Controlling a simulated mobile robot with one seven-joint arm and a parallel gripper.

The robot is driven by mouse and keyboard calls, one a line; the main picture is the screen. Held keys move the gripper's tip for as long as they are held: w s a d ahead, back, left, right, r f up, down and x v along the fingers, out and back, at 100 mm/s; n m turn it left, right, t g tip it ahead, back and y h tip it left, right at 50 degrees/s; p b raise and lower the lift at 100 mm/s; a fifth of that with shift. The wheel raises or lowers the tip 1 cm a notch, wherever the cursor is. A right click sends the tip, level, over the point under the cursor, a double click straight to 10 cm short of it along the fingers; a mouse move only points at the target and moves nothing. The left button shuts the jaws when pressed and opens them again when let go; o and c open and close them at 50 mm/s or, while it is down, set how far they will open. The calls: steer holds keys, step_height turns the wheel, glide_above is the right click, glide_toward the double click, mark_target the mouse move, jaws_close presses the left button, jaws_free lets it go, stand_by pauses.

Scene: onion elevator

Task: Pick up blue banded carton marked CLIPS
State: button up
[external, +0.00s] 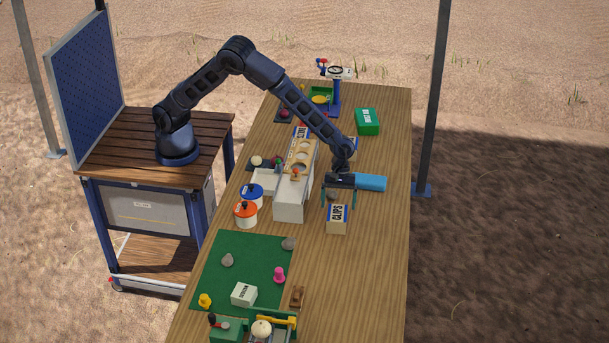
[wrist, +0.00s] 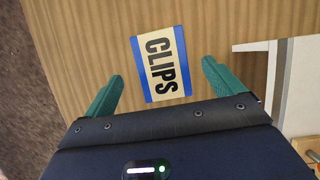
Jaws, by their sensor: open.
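The blue banded carton marked CLIPS (external: 337,222) stands on the wooden table, right of the white elevator housing. In the wrist view its top face (wrist: 161,63) shows black CLIPS lettering on cream between blue edges. My gripper (external: 338,204) is open and empty, pointing down close to the carton on its far side in the external view. In the wrist view my green fingers (wrist: 162,70) are spread to the left and right of the carton, with gaps on both sides. I cannot tell how high the fingertips are above it.
The white housing (external: 289,200) stands close left of the carton. A green mat (external: 240,265) lies at the front left. Table right of the carton is clear.

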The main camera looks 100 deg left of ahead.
mark_target(338, 212)
steer(key=shift+a+x, duration=0.15)
steer(key=shift+x, duration=1.55)
steer(key=shift+a+x, duration=0.15)
steer(key=shift+x, duration=1.55)
steer(key=shift+s+f, duration=0.1)
steer(key=shift+f, duration=0.25)
steer(key=c, duration=1.3)
steer(key=shift+r, duration=0.1)
